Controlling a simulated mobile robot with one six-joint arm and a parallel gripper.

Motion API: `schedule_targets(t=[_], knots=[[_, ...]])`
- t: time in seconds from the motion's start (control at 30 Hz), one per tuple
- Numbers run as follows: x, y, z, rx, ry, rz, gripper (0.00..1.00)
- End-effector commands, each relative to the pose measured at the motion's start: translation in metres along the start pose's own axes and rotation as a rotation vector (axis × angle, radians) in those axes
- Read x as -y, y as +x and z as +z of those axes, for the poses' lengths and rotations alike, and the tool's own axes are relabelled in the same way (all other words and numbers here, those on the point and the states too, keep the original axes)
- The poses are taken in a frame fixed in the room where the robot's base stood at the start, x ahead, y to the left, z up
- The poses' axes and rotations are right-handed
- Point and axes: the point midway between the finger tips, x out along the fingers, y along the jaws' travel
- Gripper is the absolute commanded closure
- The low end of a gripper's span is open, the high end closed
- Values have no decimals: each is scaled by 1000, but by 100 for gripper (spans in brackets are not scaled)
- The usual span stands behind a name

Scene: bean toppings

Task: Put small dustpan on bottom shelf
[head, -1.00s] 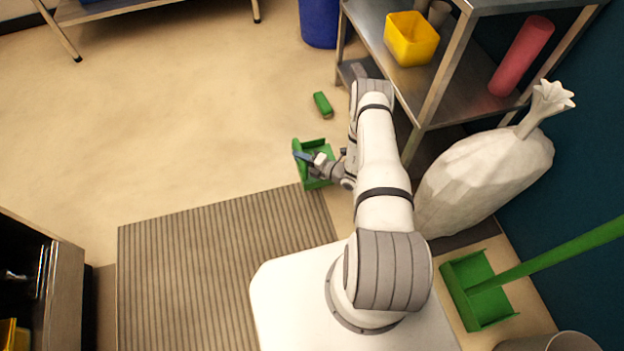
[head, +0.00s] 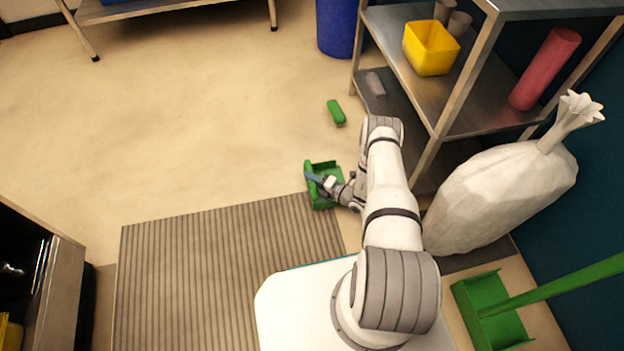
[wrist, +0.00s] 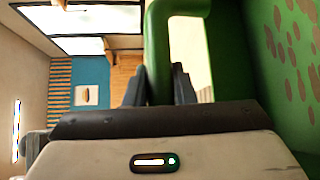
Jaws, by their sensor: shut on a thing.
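The small green dustpan (head: 323,200) shows in the head view near the front edge of the ribbed mat, left of the shelf unit. My gripper (head: 318,180) is shut on its handle. In the wrist view the green handle (wrist: 157,60) stands between the two dark fingers of my gripper (wrist: 158,88), and the spotted green pan (wrist: 285,60) fills the right side. I cannot tell how high the dustpan is above the floor. The bottom shelf (head: 398,118) of the metal unit lies to the right, partly hidden by my arm.
A grey item (head: 375,84) lies on the bottom shelf. A green brush (head: 336,112) lies on the floor. A white sack (head: 495,195) leans beside the shelf, near a large long-handled green dustpan (head: 485,300). A yellow bin (head: 430,48) stands on the shelf above. Open floor lies left.

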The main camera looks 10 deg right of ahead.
Motion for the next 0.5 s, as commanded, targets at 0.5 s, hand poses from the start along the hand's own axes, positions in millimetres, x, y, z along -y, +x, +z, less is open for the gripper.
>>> schedule_targets(t=[0.5], knots=[[0, 0, 0, -1, 0, 0, 55]])
